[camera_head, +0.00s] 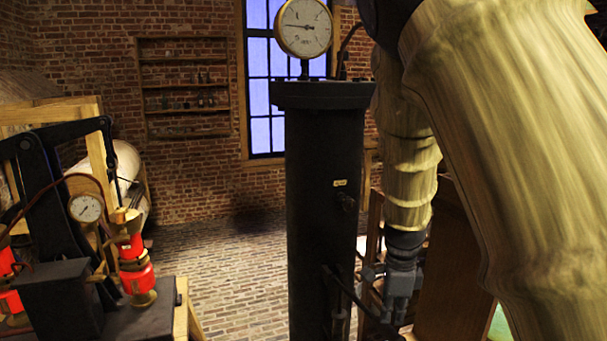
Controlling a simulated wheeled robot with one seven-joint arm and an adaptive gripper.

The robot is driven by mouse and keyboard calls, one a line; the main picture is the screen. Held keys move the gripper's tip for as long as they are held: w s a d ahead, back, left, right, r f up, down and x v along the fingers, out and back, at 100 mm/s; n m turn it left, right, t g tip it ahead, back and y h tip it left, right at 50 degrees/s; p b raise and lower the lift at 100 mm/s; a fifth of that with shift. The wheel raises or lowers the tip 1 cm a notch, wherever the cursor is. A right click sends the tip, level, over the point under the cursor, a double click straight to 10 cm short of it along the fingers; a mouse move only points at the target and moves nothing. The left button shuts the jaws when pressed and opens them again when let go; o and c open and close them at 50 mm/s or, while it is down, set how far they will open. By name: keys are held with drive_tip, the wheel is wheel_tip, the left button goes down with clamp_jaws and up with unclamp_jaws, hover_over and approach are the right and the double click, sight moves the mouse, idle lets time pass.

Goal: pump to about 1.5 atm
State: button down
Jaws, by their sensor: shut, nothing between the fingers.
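A tall black cylinder (325,190) stands upright in the middle of the view. A round white pressure gauge (303,28) with a brass rim is mounted on top of it. Its needle seems to point left, but the numbers are too small to read. A thin dark rod (350,292) slants down to the right from the cylinder's lower side. My gripper (383,312) points down just right of the cylinder, close to the rod's lower end. It is shut and empty. I cannot tell whether it touches the rod. My sleeved arm covers the right side.
At left, a dark bench (140,322) carries red and brass jars (137,275), a small gauge (86,208) and a black lever frame (48,225). Wooden furniture (447,265) stands behind my gripper. The brick floor (235,270) between bench and cylinder is clear.

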drive_tip(key=shift+a+r, duration=0.1)
idle(0.3)
wheel_tip(320, 180, down, 15)
drive_tip(key=b, duration=0.5)
wheel_tip(320, 180, up, 15)
drive_tip(key=p, duration=0.5)
hover_over(388, 339)
drive_tip(key=w, duration=0.2)
drive_tip(key=shift+w+d, duration=0.2)
drive_tip(key=shift+d, duration=0.15)
drive_tip(key=shift+a+r, duration=0.1)
wheel_tip(388, 339, down, 15)
drive_tip(key=b, duration=0.5)
wheel_tip(388, 339, up, 7)
drive_tip(key=p, duration=0.5)
drive_tip(key=shift+s+f, duration=0.1)
drive_tip(key=shift+f, duration=0.1)
wheel_tip(388, 339, up, 8)
drive_tip(key=shift+r, duration=0.2)
